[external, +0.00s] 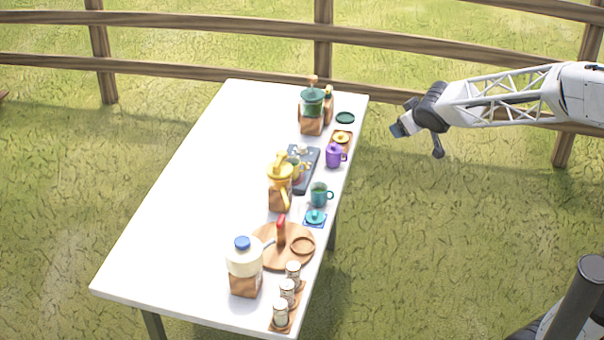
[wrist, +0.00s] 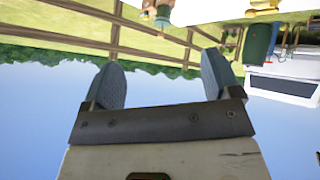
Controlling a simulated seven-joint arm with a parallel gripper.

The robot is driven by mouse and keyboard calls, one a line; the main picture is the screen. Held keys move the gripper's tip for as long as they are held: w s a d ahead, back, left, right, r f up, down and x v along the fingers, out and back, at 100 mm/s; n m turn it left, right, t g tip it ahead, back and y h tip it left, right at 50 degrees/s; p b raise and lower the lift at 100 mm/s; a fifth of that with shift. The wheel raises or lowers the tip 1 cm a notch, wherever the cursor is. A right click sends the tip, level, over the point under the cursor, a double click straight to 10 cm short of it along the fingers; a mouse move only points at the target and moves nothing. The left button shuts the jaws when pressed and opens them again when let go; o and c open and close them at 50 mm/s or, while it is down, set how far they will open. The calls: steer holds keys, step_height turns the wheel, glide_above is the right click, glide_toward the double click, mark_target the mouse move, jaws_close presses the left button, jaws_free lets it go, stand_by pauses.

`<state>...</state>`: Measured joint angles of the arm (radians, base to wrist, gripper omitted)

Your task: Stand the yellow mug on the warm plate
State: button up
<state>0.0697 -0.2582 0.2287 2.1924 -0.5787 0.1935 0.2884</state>
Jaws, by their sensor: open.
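A yellow item (external: 341,137) sits on a small orange-brown square plate (external: 343,146) at the table's right edge; it is too small to tell whether it is a mug or a lid. A taller yellow vessel (external: 279,172) stands on a wooden block near the middle. I cannot tell for sure which is the yellow mug or the warm plate. My gripper (external: 418,143) is open and empty, in the air right of the table and apart from everything. Its two grey-blue fingers (wrist: 162,80) are spread in the wrist view, with only background between them.
The white table (external: 180,190) holds a purple mug (external: 334,156), a teal mug (external: 319,194), a dark tray (external: 305,179), a round wooden board (external: 290,262), a blue-lidded jar (external: 243,260) and several small shakers (external: 287,291). Its left half is clear. A wooden fence (external: 210,68) runs behind.

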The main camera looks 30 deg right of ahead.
steer(key=s+a+f+m+g+y, duration=0.1)
steer(key=s+a+g, duration=0.2)
steer(key=s, duration=1.3)
steer(key=s+a+f+m+g+y, duration=0.1)
steer(key=s+a+g, duration=0.1)
steer(key=s, duration=1.4)
steer(key=shift+s+a+g, duration=0.4)
steer(key=shift+g, duration=0.4)
steer(key=shift+f, duration=0.1)
